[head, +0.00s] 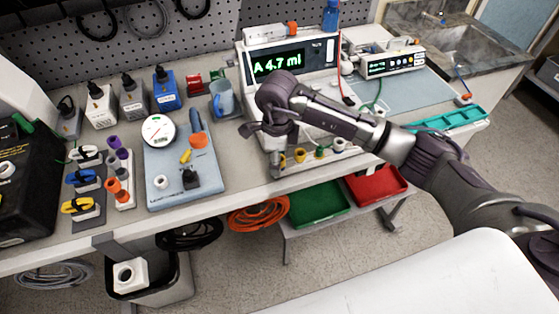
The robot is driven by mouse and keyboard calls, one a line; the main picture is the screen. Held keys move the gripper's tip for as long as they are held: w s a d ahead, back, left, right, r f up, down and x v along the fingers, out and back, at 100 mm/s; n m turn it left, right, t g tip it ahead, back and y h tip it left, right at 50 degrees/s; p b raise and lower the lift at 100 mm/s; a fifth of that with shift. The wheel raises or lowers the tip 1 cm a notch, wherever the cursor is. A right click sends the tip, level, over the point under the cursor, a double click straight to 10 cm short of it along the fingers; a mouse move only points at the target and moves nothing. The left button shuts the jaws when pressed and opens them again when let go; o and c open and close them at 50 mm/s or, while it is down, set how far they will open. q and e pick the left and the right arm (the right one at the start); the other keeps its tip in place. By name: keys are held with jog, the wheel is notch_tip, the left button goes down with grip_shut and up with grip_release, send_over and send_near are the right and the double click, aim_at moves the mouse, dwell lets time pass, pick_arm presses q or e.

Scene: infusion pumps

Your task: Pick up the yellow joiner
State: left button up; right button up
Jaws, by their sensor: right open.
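Another bit of yellow (283,160) shows right at the fingertips, partly hidden. Green (320,152) and white (338,145) fittings follow to the right. My left gripper is not in view.
A pump reading "A 4.7 ml" (278,64) stands behind the arm. A blue board (180,190) with a gauge (159,131) lies to the left, near a blue mug (222,99). Green (318,203) and red (377,185) trays sit below the bench edge.

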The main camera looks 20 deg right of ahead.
jog(key=c, duration=0.9)
jog(key=shift+o, duration=0.2)
